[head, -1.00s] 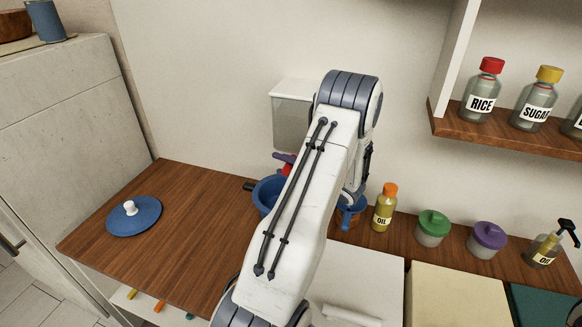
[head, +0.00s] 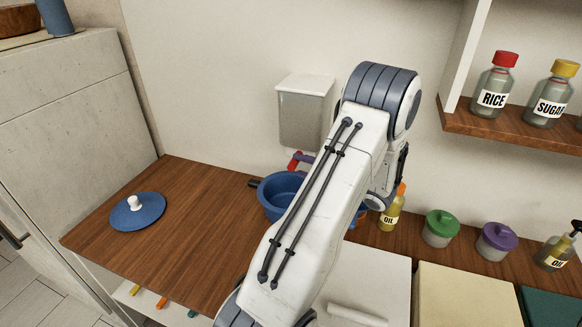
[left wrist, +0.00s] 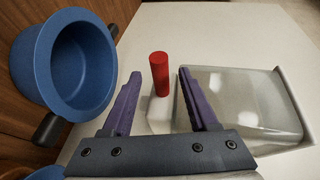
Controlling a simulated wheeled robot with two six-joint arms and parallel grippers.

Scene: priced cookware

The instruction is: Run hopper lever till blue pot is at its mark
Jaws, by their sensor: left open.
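The hopper (head: 305,112), a clear box with a white lid, is on the back wall; it also shows in the left wrist view (left wrist: 245,100). Its red lever (left wrist: 159,73) stands between my left gripper's purple fingers, with visible gaps on both sides. My left gripper (left wrist: 158,88) is open; in the head view a purple finger (head: 307,158) shows beside the red lever (head: 294,161). The blue pot (head: 277,195) is below the hopper, partly behind my arm. In the left wrist view the pot (left wrist: 68,62) shows a blue inside; I make out no contents or mark. My right gripper is not in view.
A blue lid (head: 137,211) lies on the wooden counter at left. A wall shelf (head: 520,135) holds labelled jars. The counter between lid and pot is clear.

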